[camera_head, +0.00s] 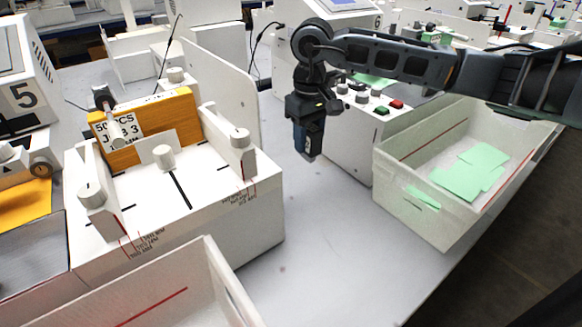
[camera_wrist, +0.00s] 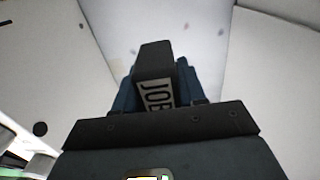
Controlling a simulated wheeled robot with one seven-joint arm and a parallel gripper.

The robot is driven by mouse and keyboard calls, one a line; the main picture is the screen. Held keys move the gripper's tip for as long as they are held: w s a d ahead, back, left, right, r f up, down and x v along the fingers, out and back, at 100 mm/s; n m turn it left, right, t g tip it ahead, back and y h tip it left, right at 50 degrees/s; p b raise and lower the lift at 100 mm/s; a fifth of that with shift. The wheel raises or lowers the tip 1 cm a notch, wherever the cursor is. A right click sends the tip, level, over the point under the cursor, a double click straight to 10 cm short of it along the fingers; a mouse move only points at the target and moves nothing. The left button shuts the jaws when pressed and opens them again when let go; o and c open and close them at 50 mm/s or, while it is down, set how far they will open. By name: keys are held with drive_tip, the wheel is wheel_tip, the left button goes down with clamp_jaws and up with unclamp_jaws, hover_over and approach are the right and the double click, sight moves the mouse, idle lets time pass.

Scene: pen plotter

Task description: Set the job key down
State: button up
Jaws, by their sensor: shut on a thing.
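My gripper (camera_head: 308,146) hangs pointing down over the grey table (camera_head: 305,235), between the white plotter on the left and the white control box on the right. In the wrist view the gripper (camera_wrist: 157,85) is shut on the job key (camera_wrist: 158,93), a small block with a pale label whose visible letters read "JOB". Parts of the gripper cover the rest of the label. In the head view the key is mostly hidden by the fingers. The height of the key above the table is hard to judge.
The plotter (camera_head: 175,215) holds an orange block with a printed label. The control box (camera_head: 350,150) has knobs and red and green buttons. A white bin (camera_head: 405,215) with green sheets stands right. Another bin (camera_head: 215,290) is at the front. Bare table lies between them.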

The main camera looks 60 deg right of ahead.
sight(309, 126)
wheel_tip(309, 126, down, 9)
drive_tip(key=shift+r+p, duration=0.1)
drive_tip(key=shift+p, duration=0.4)
drive_tip(key=shift+f, duration=0.25)
drive_tip(key=o, duration=1.1)
drive_tip(key=shift+c, duration=0.2)
drive_tip(key=shift+r, duration=0.1)
wheel_tip(309, 126, up, 12)
drive_tip(key=shift+r+b, duration=0.1)
drive_tip(key=shift+b, duration=0.7)
